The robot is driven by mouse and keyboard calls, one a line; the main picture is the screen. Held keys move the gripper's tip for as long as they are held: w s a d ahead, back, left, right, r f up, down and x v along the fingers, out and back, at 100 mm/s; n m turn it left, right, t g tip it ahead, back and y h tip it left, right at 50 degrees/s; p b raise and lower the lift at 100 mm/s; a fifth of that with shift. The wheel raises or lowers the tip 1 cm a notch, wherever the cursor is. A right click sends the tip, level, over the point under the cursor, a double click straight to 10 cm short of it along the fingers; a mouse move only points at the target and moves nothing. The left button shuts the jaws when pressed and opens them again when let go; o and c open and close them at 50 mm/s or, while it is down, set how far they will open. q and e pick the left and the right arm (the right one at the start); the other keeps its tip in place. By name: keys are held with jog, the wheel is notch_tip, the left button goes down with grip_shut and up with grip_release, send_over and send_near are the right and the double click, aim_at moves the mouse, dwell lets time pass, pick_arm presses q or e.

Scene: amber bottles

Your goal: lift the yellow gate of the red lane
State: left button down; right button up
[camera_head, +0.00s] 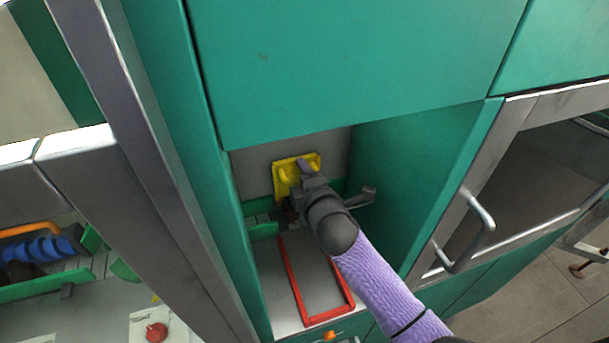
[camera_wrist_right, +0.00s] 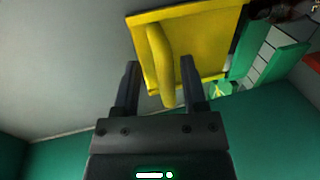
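The yellow gate (camera_head: 283,178) is a flat yellow plate at the back of the green cabinet's recess. In the right wrist view the gate (camera_wrist_right: 205,40) carries a raised yellow bar handle (camera_wrist_right: 160,62). My right gripper (camera_head: 303,168) is at the gate, and its arm hides part of it. In the right wrist view my right gripper (camera_wrist_right: 160,72) is open, with its dark fingers apart on either side of the handle. I cannot tell whether either finger touches it. A red outlined frame (camera_head: 288,282) lies on the grey surface below the gate. My left gripper is not in view.
Green cabinet walls (camera_head: 405,180) and an overhanging green panel (camera_head: 350,65) enclose the recess. A green-railed conveyor piece (camera_head: 263,230) is below the gate. A metal door handle (camera_head: 478,225) stands out at right. Blue items (camera_head: 38,248) lie in a green-edged lane at left.

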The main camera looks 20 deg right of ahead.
jog(key=v, duration=1)
jog(key=shift+w, duration=0.1)
